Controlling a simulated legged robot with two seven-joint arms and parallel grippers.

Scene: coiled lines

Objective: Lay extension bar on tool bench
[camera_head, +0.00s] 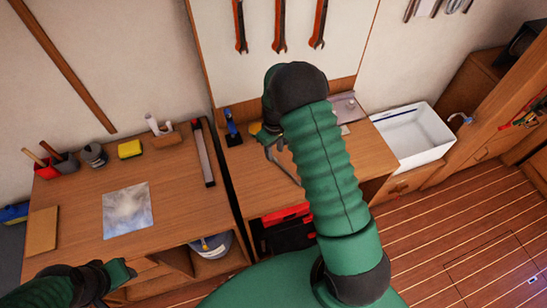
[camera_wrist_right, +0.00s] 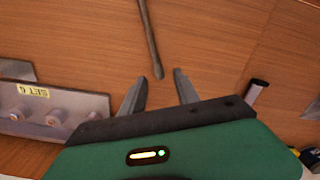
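The extension bar, a thin dark grey rod (camera_wrist_right: 150,38), appears to lie on the wooden surface in the right wrist view. Its near end is just ahead of the gap between my right fingertips, not gripped. My right gripper (camera_wrist_right: 160,92) is open and empty.
A metal block labelled "SET 6" (camera_wrist_right: 50,112) stands left in the wrist view; a dark cylinder with a pale end (camera_wrist_right: 257,90) lies right. The left bench (camera_head: 170,205) holds cups, a sponge (camera_head: 130,149) and a sheet (camera_head: 127,209). A white sink (camera_head: 415,135) stands right.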

